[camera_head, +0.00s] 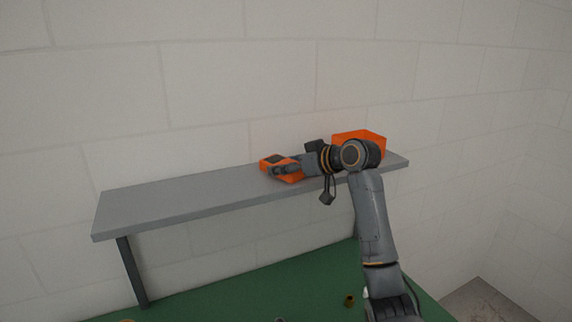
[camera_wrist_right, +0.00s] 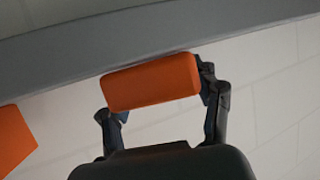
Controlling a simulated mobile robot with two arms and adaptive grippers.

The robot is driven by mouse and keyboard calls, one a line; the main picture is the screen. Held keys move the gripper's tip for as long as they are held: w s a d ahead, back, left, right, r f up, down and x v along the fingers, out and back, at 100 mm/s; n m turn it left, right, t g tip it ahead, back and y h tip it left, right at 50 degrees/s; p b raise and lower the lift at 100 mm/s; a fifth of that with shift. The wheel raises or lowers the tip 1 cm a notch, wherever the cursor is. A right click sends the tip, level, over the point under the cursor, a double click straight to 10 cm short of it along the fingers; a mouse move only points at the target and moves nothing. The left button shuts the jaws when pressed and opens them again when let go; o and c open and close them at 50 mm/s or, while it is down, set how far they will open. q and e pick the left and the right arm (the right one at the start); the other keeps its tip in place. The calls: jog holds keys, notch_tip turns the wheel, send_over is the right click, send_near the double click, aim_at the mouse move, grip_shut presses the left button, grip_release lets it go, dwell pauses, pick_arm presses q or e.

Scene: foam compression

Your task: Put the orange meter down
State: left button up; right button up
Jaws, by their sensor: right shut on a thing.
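The orange meter (camera_head: 292,177), with a dark face, is at the grey shelf (camera_head: 180,202), right of its middle. My right gripper (camera_head: 278,170) is shut on it. In the right wrist view the meter (camera_wrist_right: 150,82) shows as an orange block between the two fingers of my right gripper (camera_wrist_right: 162,98). The shelf edge (camera_wrist_right: 150,42) passes close behind it in that view. I cannot tell whether the meter touches the shelf top. My left gripper is not in view.
An orange box (camera_head: 362,138) stands at the right end of the shelf, behind my right arm. It may be the orange shape (camera_wrist_right: 12,138) in the wrist view. The shelf's left part is bare. A green surface (camera_head: 240,295) below holds a small brass-coloured part (camera_head: 350,300).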

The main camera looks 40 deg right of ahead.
jog(key=o, duration=1.3)
jog(key=shift+f, duration=0.15)
jog(key=a+b+v, duration=0.1)
jog(key=b+v, duration=0.3)
jog(key=v, duration=0.8)
jog(key=shift+d+r, duration=0.3)
jog(key=shift+d, duration=0.15)
